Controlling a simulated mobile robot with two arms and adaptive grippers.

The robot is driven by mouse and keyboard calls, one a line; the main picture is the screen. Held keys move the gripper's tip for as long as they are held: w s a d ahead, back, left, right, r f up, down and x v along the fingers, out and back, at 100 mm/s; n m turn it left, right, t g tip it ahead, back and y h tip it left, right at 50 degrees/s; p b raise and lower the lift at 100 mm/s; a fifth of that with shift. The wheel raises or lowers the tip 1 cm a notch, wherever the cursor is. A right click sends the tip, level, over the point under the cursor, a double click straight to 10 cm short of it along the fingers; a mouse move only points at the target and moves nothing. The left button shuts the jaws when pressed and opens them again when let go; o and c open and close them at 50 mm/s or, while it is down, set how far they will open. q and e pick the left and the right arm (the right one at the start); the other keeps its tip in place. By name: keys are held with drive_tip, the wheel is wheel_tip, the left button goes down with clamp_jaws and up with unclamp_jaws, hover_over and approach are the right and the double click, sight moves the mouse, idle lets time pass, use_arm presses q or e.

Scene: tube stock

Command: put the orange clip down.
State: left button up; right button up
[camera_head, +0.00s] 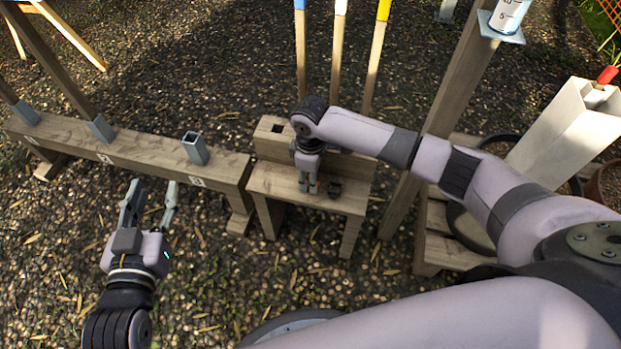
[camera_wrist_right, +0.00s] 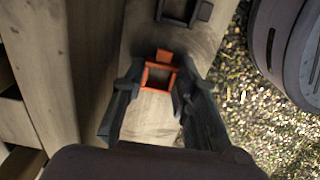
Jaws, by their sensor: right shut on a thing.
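The orange clip (camera_wrist_right: 161,56) is a small square frame with a tab, between the two dark fingers of my right gripper (camera_wrist_right: 150,100) in the right wrist view. My right gripper (camera_head: 308,188) is shut on it, pointing down at the top of the small wooden bench (camera_head: 264,184). Only a speck of orange shows in the head view. The clip is at or just above the bench top; I cannot tell whether it touches. My left gripper (camera_head: 150,198) is open and empty over the gravel at the left.
A dark clip (camera_head: 335,188) lies on the bench beside my right gripper; it also shows in the wrist view (camera_wrist_right: 181,10). A long wooden beam (camera_head: 150,155) with grey sockets (camera_head: 195,148) stands at the left. A post (camera_head: 440,120) and white tube (camera_head: 565,135) stand at the right.

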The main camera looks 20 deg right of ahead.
drive_tip(key=shift+f, duration=0.1)
drive_tip(key=o, duration=0.4)
idle(0.3)
